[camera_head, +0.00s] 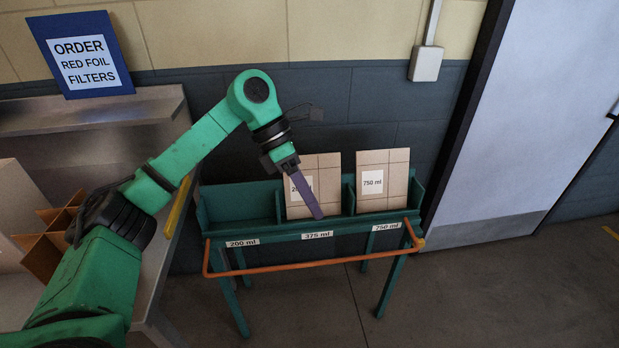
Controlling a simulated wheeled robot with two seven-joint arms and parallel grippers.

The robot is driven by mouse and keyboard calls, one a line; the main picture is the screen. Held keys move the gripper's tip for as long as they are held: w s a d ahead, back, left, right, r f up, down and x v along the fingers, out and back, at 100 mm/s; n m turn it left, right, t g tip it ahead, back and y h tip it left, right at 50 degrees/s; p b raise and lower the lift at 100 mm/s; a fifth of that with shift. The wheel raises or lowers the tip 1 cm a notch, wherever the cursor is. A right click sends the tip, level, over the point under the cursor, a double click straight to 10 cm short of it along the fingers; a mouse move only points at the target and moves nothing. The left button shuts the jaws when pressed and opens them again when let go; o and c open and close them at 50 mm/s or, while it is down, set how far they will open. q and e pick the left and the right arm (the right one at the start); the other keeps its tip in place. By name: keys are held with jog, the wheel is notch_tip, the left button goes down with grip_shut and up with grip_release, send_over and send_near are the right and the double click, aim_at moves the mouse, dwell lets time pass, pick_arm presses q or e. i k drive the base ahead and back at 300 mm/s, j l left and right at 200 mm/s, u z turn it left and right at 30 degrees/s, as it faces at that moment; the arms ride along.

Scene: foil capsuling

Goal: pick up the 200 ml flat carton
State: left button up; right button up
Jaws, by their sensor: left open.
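A flat cardboard carton (325,173) stands upright in the middle slot of the green rack, above the 375 ml label. Its white label starts with "20"; my gripper covers the rest. My left gripper (316,210) is open, in front of this carton in the picture, with a long purple finger pointing down. The second finger is not clearly seen, and I cannot tell whether the gripper touches the carton. A second flat carton (394,173), labelled 750 ml, stands in the right slot. My right gripper is not in view.
The green rack (270,231) has an empty left slot, labelled 200 ml. An orange rail (310,264) runs along its front. A steel bench (165,250) stands at left with a cardboard divider (42,255). A blue order sign (80,55) reads red foil filters. Floor is clear at right.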

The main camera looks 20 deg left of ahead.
aim_at(322, 172)
jog(key=i+j, duration=0.9)
jog(key=i, duration=0.05)
